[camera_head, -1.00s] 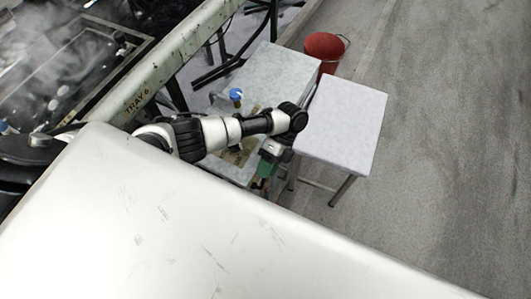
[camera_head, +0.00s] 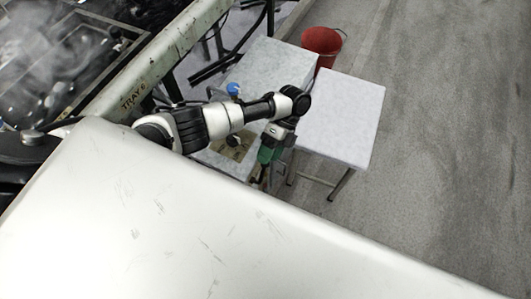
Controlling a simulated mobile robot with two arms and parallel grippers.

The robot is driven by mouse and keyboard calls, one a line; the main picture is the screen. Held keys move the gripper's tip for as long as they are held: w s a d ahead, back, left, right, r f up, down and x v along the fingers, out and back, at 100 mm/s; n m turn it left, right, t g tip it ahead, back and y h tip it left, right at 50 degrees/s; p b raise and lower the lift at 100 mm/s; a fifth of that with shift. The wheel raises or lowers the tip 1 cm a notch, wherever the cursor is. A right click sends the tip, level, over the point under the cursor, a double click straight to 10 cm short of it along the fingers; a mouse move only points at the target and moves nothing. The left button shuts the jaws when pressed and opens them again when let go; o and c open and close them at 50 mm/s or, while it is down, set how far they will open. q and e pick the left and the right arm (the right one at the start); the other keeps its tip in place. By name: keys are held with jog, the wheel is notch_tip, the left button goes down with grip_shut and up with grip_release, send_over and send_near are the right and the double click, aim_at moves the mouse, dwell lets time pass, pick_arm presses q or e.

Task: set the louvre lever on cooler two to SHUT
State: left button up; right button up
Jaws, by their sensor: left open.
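A grey speckled box (camera_head: 272,62), which may be a cooler, stands beyond my left arm. A blue knob (camera_head: 233,89) stands up from it, and a tan plate (camera_head: 231,150) with dark marks lies on its near part. I cannot tell which part is the louvre lever, nor read a cooler number or SHUT mark. My left gripper (camera_head: 267,158), with green on it, hangs open and points down at the near right side of the box, right of the tan plate. Its fingertips are small and unclear, and I cannot tell whether they touch anything. My right gripper is out of view.
A white-topped stool (camera_head: 341,116) stands close to the right of the gripper. A red bucket (camera_head: 322,44) is behind it. A rail marked TRAY 6 (camera_head: 150,80) and steaming basins (camera_head: 75,60) are at upper left. The floor (camera_head: 450,130) at right is clear.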

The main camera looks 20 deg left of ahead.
pick_arm(q)
jog(key=v, duration=0.7)
jog(key=shift+w+r+p, duration=0.25)
jog(key=shift+p, duration=0.1)
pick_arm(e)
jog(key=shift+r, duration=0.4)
